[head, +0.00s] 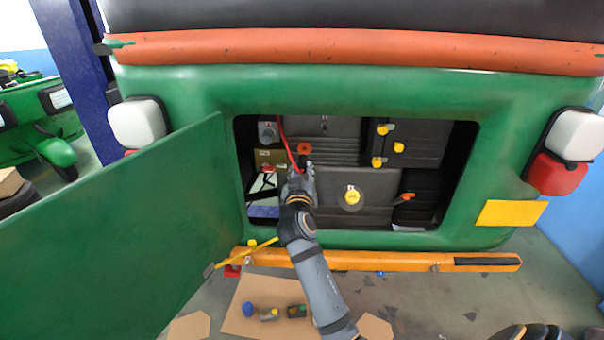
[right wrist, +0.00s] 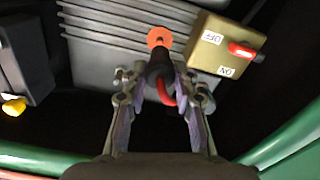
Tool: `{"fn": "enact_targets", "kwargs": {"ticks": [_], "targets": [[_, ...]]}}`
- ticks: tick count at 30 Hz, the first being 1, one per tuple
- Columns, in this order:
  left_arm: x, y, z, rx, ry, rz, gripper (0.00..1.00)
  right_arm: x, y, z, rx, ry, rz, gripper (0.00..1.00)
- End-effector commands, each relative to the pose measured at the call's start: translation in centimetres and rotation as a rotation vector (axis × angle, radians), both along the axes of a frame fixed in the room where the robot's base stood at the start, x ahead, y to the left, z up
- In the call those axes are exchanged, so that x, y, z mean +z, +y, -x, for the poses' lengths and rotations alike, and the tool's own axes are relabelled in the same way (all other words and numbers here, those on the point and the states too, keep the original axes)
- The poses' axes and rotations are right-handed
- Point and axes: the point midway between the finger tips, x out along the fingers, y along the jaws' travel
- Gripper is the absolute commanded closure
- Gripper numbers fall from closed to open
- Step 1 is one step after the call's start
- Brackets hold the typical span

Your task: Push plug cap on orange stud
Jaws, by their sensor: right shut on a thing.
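My right gripper (head: 302,175) reaches into the open engine bay and is shut on the black plug cap (right wrist: 159,68), which has a red lead (right wrist: 165,92). In the right wrist view the cap sits between the two fingers (right wrist: 159,84), its front end pointing at the orange stud (right wrist: 159,37). The cap's end overlaps the stud's lower edge in that view; I cannot tell whether they touch. In the head view the stud (head: 304,149) shows just above the gripper, on the grey ribbed block. My left gripper is not in view.
A tan ON/OFF switch box (right wrist: 222,45) with a red lever stands close right of the stud in the wrist view. The open green door (head: 125,225) flanks the bay on the left. Yellow caps (head: 398,147) sit on a dark box at right. An orange bumper (head: 380,261) runs below.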

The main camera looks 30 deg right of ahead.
Motion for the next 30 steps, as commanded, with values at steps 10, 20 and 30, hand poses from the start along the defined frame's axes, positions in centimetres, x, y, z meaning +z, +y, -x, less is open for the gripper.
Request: {"fn": "enact_targets", "kwargs": {"ticks": [10,20,30], "targets": [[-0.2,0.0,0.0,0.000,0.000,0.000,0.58,0.0,-0.4,-0.6,0.000,0.000,0.000,0.99],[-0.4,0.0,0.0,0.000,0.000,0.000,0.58,0.0,-0.7,-1.2,0.000,0.000,0.000,0.99],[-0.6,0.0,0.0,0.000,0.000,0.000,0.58,0.0,-1.1,-1.8,0.000,0.000,0.000,0.99]]}}
